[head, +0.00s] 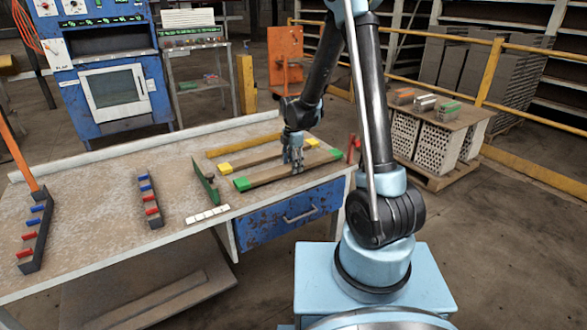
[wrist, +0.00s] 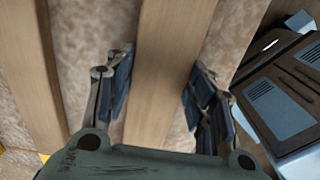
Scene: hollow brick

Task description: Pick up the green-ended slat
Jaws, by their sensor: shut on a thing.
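The green-ended slat (head: 270,176) is a long brown bar with green ends, lying along the near right part of the workbench in the head view. My gripper (head: 293,160) is over its middle, pointing down. In the wrist view the slat (wrist: 170,60) runs between the two fingers of my gripper (wrist: 160,90), which are shut on its sides. Its green ends are outside the wrist view. I cannot tell whether it is clear of the bench top.
A yellow-ended slat (head: 255,157) lies parallel just behind, and its brown bar shows left in the wrist view (wrist: 32,70). A green upright piece (head: 205,182), a white strip (head: 208,215) and racks with red and blue pegs (head: 151,202) stand left. Bare bench (head: 100,225) lies between.

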